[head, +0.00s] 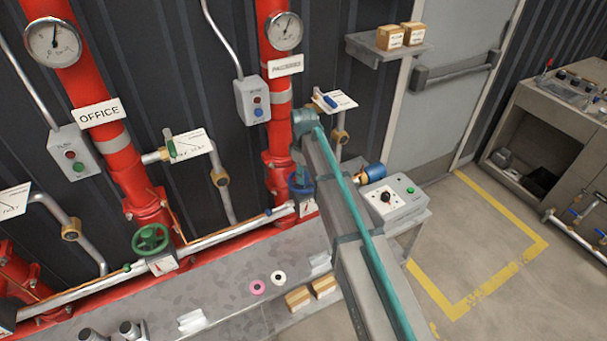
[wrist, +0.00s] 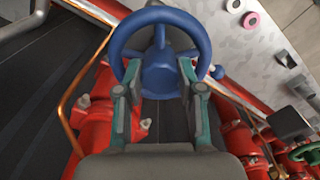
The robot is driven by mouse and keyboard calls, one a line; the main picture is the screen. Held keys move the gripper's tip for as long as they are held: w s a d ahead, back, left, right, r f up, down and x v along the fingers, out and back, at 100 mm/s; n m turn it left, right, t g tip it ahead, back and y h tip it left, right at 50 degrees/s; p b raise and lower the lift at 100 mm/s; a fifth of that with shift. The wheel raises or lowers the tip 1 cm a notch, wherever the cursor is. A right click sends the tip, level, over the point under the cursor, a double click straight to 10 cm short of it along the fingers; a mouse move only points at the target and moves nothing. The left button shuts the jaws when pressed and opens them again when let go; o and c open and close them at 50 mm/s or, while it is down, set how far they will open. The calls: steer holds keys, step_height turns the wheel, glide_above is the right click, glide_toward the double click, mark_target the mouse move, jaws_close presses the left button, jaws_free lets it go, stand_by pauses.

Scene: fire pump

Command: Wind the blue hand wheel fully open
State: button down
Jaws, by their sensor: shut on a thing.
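The blue hand wheel (wrist: 160,15) fills the upper middle of the wrist view, with its rim, spokes and hub visible. My gripper (wrist: 160,88) is shut on the wheel, its two teal-and-grey fingers on either side of the near part of it. The exact contact at the fingertips is partly hidden. In the head view the blue hand wheel (head: 300,190) sits low on the right red pipe, partly covered by my arm.
A green hand wheel (head: 150,240) sits on the left red pipe. A grey bench (head: 235,285) runs below the pipes. Open floor lies to the right.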

steer(key=n, duration=0.7)
steer(key=shift+n, duration=0.3)
steer(key=c, duration=0.6)
jaws_free()
steer(key=shift+o, duration=0.2)
steer(key=shift+r, duration=0.1)
steer(key=shift+r+p, duration=0.45)
steer(key=shift+r, duration=3)
